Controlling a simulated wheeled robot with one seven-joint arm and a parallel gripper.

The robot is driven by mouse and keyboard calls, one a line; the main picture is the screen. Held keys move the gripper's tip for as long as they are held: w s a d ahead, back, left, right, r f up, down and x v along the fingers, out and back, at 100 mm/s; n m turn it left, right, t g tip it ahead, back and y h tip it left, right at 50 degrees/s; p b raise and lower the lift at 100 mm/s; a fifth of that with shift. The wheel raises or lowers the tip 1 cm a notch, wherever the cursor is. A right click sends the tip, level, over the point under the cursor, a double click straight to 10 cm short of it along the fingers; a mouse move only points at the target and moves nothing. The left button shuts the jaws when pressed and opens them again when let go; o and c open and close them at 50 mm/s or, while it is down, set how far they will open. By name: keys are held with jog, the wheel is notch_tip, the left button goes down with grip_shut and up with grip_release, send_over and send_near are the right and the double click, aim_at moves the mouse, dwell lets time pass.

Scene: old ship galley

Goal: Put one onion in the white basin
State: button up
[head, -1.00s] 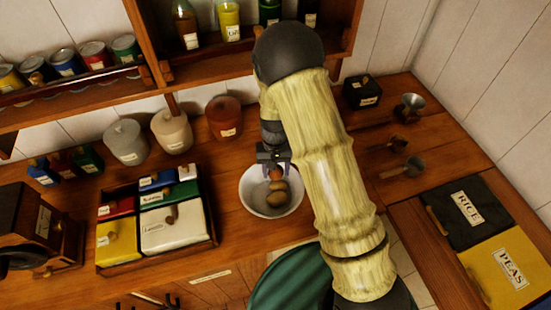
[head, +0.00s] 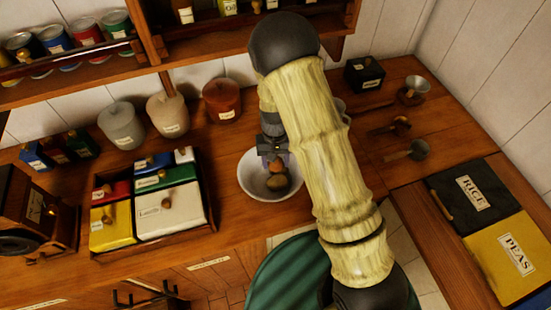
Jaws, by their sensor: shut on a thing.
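The white basin (head: 246,184) stands on the wooden counter, left of my forearm. My gripper (head: 276,162) points down over the basin and is shut on a brown onion (head: 277,167), partly hidden by the fingers. Another brown, round onion-like thing (head: 276,183) shows just below it, inside the basin's outline. I cannot tell whether the held onion touches it or the basin. My forearm hides the area to the right of the basin.
A divided box of coloured lidded compartments (head: 212,224) stands left of the basin. Lidded jars (head: 222,101) line the back under a shelf (head: 75,78). Metal scoops (head: 418,150) lie to the right, near rice and peas bins (head: 474,192). A green striped round thing (head: 275,275) is below.

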jog(key=shift+f, duration=0.35)
jog(key=o, duration=1.1)
